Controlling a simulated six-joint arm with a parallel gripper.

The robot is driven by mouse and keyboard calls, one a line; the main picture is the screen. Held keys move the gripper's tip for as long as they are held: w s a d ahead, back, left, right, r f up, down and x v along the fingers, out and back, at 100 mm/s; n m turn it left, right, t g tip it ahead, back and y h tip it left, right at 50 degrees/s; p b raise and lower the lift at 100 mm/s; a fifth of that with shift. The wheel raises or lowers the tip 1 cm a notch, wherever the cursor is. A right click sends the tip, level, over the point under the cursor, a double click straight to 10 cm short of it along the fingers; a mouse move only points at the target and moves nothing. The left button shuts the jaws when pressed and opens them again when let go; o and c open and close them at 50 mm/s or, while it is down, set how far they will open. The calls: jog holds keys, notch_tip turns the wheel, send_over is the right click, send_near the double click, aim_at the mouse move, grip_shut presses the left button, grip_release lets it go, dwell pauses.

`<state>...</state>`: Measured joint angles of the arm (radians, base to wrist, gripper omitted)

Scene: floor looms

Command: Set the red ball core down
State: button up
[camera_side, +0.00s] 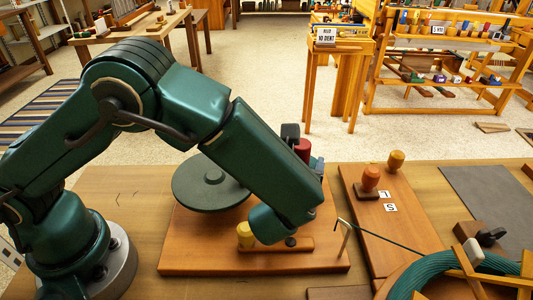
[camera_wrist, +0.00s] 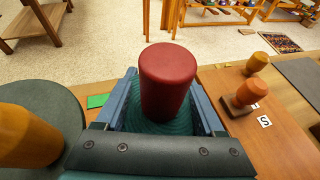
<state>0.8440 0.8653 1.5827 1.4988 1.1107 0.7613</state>
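The red ball core (camera_wrist: 168,82) is a red cylinder with a flat, rounded top. In the wrist view it stands up between the two blue-grey fingers of my gripper (camera_wrist: 167,118), with a ribbed teal winding (camera_wrist: 145,126) around its lower part. The fingers sit close on both sides, shut on the wound core. In the side view the core (camera_side: 302,147) shows only as a small red patch behind my arm. My gripper (camera_side: 317,166) is mostly hidden there. The core's lower end is hidden in both views.
A dark round disc (camera_side: 205,190) stands left of my forearm. An orange knob (camera_side: 245,234) is near my wrist. On the right, a board (camera_side: 385,225) carries two orange pegs and letter tags. A teal cord runs to a wound ring (camera_side: 425,275). A grey mat (camera_side: 490,200) lies bare.

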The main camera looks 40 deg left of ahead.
jog(key=shift+f, duration=0.2)
jog(key=shift+o, duration=0.3)
jog(key=v, duration=0.4)
jog(key=shift+s+d+r, duration=0.1)
jog(key=shift+d, duration=0.05)
jog(key=o, duration=0.4)
jog(key=shift+s+d+r, duration=0.15)
jog(key=shift+s, duration=0.2)
